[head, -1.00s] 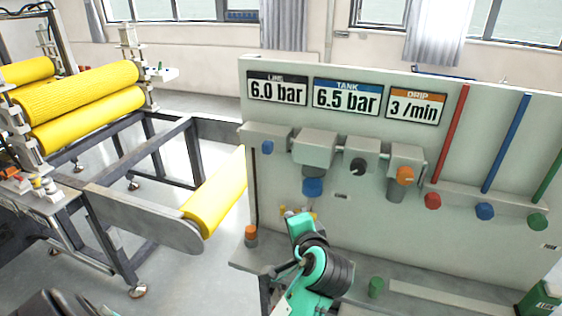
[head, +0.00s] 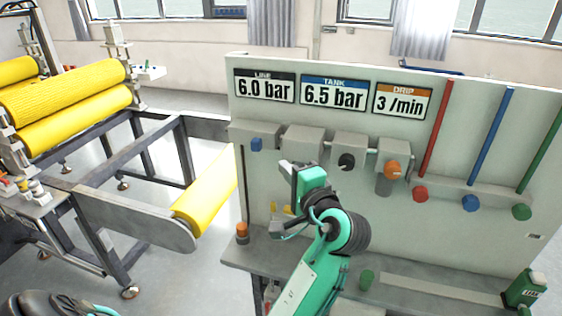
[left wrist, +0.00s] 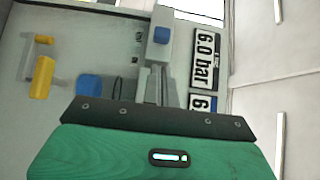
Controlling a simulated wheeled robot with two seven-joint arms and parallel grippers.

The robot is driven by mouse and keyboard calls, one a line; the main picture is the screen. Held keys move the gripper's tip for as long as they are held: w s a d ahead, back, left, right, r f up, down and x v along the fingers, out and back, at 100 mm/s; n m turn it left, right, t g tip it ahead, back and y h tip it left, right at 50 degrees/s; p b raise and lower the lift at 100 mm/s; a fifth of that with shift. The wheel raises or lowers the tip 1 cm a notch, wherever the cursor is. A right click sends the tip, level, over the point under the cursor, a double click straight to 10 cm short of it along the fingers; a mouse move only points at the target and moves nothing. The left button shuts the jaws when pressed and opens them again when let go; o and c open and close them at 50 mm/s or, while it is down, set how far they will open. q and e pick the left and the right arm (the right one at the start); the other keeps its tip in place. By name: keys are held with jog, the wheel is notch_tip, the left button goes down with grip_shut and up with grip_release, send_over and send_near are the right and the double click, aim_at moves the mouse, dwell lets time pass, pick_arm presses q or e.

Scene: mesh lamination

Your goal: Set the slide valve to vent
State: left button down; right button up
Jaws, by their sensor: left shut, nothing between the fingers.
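The grey panel (head: 300,215) carries a row of grey units. The leftmost unit has a small blue square knob (head: 257,144), perhaps the slide valve; no marking for vent can be read. It also shows in the left wrist view as a blue square (left wrist: 161,35) just beyond my fingers. My left gripper (head: 287,168) is in front of the panel, below and right of that knob, and hides part of the neighbouring unit. In the left wrist view its fingers (left wrist: 152,82) are together and empty. I cannot tell whether they touch anything. My right gripper is not in view.
Signs read LINE 6.0 bar (head: 265,86), TANK 6.5 bar (head: 333,93) and DRIP 3 /min (head: 402,101). A black knob (head: 346,161) and an orange knob (head: 392,169) sit to the right. Yellow handles (left wrist: 41,77) are lower on the panel. A ledge (head: 430,293) runs below.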

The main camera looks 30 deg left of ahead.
aim_at(262, 144)
pick_arm(q)
jog(key=p+x, duration=0.2)
jog(key=x, duration=0.5)
jog(key=shift+a+r+p, duration=0.15)
jog(key=shift+a+p, duration=0.1)
jog(key=shift+p, duration=0.05)
jog(key=shift+w+a, duration=0.4)
jog(key=shift+a, duration=0.15)
jog(key=s+a+p, duration=0.1)
jog(key=a, duration=0.5)
jog(key=shift+s+p, duration=0.25)
jog(key=shift+p, duration=0.05)
jog(key=shift+a, duration=0.15)
